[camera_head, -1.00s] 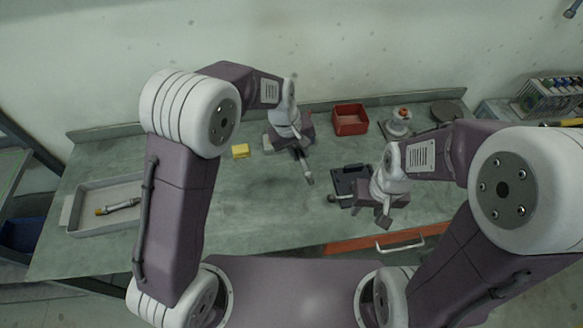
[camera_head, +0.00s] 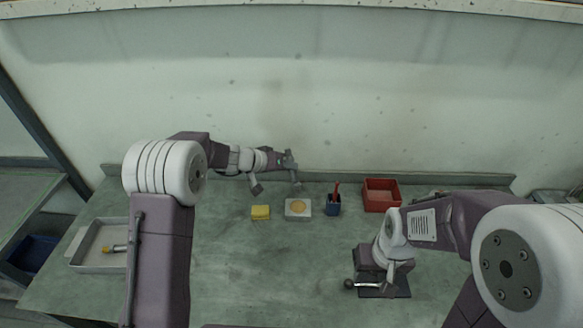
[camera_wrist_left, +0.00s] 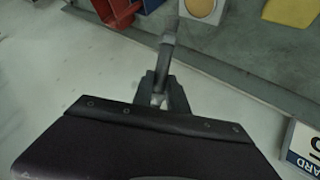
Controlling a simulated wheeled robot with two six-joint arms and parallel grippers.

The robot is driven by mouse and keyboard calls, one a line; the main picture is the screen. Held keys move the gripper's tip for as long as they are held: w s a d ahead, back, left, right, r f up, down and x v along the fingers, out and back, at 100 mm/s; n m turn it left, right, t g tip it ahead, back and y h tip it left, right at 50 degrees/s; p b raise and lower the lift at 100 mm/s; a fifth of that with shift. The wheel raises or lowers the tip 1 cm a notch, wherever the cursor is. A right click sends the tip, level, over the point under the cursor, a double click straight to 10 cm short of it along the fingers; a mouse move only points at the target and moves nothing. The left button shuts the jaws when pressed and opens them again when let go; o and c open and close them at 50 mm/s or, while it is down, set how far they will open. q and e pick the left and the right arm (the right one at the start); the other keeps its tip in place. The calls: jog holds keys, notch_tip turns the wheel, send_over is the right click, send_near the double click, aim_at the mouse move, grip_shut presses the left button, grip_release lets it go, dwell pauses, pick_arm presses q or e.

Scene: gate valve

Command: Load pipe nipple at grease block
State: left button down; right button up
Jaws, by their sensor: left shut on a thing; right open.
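My left gripper (camera_head: 276,166) is raised near the back wall, beyond and above the grease block. It is shut on the pipe nipple (camera_wrist_left: 165,58), a grey cylinder standing out from between the fingers in the left wrist view. In the head view the nipple (camera_head: 296,183) seems to hang down, small and dark. The grease block (camera_head: 298,215) is a pale square block with a round yellowish patch on top. It also shows at the top of the wrist view (camera_wrist_left: 203,10), apart from the nipple. My right gripper (camera_head: 372,272) is open, low over a black plate; its fingertips are hard to see.
A yellow sponge (camera_head: 260,212) lies left of the block. A blue cup (camera_head: 333,207) with a red-handled tool and a red bin (camera_head: 381,195) stand to the right. A grey tray (camera_head: 88,262) is at far left. The black plate (camera_head: 400,288) is front right. The middle bench is clear.

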pick_arm(q)
jog(key=shift+w+t, duration=0.15)
jog(key=shift+t, duration=0.15)
pick_arm(e)
jog(key=shift+w, duration=0.15)
pick_arm(q)
jog(key=shift+f, duration=0.1)
jog(key=shift+f+b, duration=0.8)
jog(key=shift+f, duration=2.1)
pick_arm(e)
jog(key=shift+f, duration=0.85)
pick_arm(q)
jog(key=shift+f+b, duration=0.6)
jog(key=shift+b, duration=0.35)
pick_arm(e)
jog(key=shift+f, duration=0.95)
pick_arm(q)
jog(key=shift+s+f+b, duration=0.25)
jog(key=shift+b, duration=0.45)
pick_arm(e)
jog(key=shift+f, duration=0.7)
